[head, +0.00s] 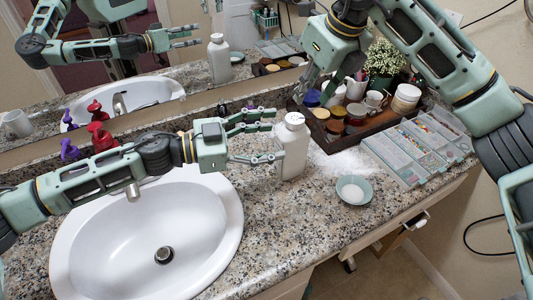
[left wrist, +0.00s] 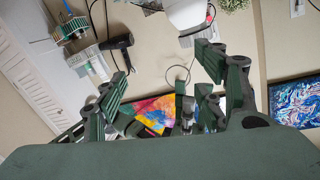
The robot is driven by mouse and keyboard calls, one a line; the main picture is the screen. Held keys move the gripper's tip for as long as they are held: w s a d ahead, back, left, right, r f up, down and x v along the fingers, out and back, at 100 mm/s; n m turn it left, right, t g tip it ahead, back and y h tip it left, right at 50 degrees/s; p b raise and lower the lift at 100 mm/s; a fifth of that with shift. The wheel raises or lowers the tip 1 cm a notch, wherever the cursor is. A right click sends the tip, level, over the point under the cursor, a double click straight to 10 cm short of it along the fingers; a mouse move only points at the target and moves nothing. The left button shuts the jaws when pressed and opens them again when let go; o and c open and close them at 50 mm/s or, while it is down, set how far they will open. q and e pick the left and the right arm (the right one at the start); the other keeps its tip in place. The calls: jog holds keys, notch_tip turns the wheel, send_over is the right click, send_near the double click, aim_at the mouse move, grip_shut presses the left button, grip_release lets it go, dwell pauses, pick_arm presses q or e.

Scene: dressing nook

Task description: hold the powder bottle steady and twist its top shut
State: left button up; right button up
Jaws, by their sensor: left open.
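The white powder bottle (head: 291,150) stands upright on the granite counter, right of the sink. A white top (head: 294,119) sits on its neck; how tight it is cannot be seen. My left gripper (head: 273,138) is open and level with the bottle's upper body, its fingertips reaching the bottle's left side. Whether they touch it is unclear. In the left wrist view the open fingers (left wrist: 175,85) show, with a white shape cut off at the top edge. My right gripper (head: 310,88) points down above the tray, behind and above the bottle; its finger gap is unclear.
A dark wooden tray (head: 322,143) of jars and a plant stands behind the bottle. A compartment box (head: 405,166) and a small powder bowl (head: 353,190) lie to the right, near spilled powder (head: 340,161). The sink (head: 200,235) is at left, with a mirror behind.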

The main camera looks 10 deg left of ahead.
aim_at(293, 145)
pick_arm(q)
jog(key=w+f+n+t, duration=0.1)
jog(key=f, duration=0.2)
jog(key=w+f+n+t, duration=0.1)
jog(key=w+f+n, duration=0.1)
jog(key=f, duration=0.1)
jog(key=w+f+n+t, duration=0.1)
jog(key=f+n, duration=0.1)
jog(key=f, duration=0.2)
jog(key=shift+w+a+y, duration=0.3)
jog(key=shift+w, duration=0.1)
jog(key=x, duration=0.7)
jog(key=shift+w+d+f, duration=0.1)
jog(key=shift+w+d, duration=0.1)
jog(key=shift+d, duration=0.05)
jog(key=shift+c, duration=0.4)
